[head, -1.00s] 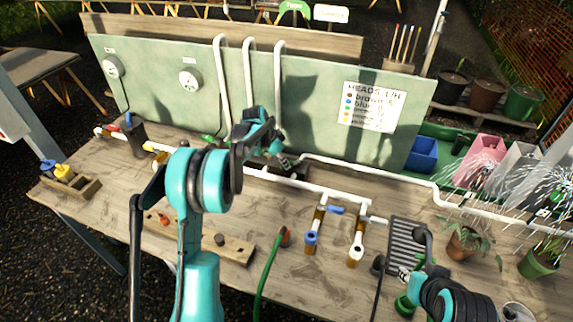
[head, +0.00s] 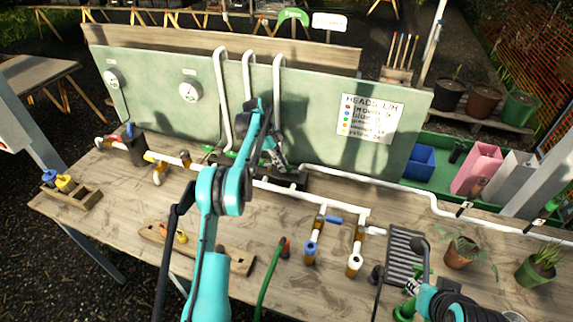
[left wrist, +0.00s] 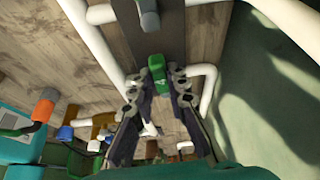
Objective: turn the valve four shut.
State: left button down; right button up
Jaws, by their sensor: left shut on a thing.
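A green valve handle (left wrist: 157,68) is between the two dark fingers of my left gripper (left wrist: 156,82) in the left wrist view. The gripper is shut on it. In the head view the left gripper (head: 275,153) reaches down to the dark manifold (head: 292,180) at the foot of the green panel, and hides most of the handle there. I cannot read a number on it. My right arm shows at the lower right of the head view, with its gripper (head: 411,284) low over the bench; its finger state is unclear.
White pipes rise up the panel (head: 320,120) behind my left gripper. Blue and white valves (head: 312,247) stand on the bench front. A sign (head: 371,117) lists coloured heads. A green hose (head: 270,280) and a wooden board (head: 235,258) lie nearer. Potted plants (head: 460,250) stand at the right.

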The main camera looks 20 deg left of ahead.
pick_arm(q)
jog(key=shift+w+m, duration=0.2)
jog(key=shift+m, duration=0.2)
jog(key=c, duration=1.5)
grip_release()
jog(key=shift+r, duration=0.1)
jog(key=v, duration=0.7)
jog(key=shift+w+a+r, duration=0.1)
jog(key=shift+a+r, duration=0.05)
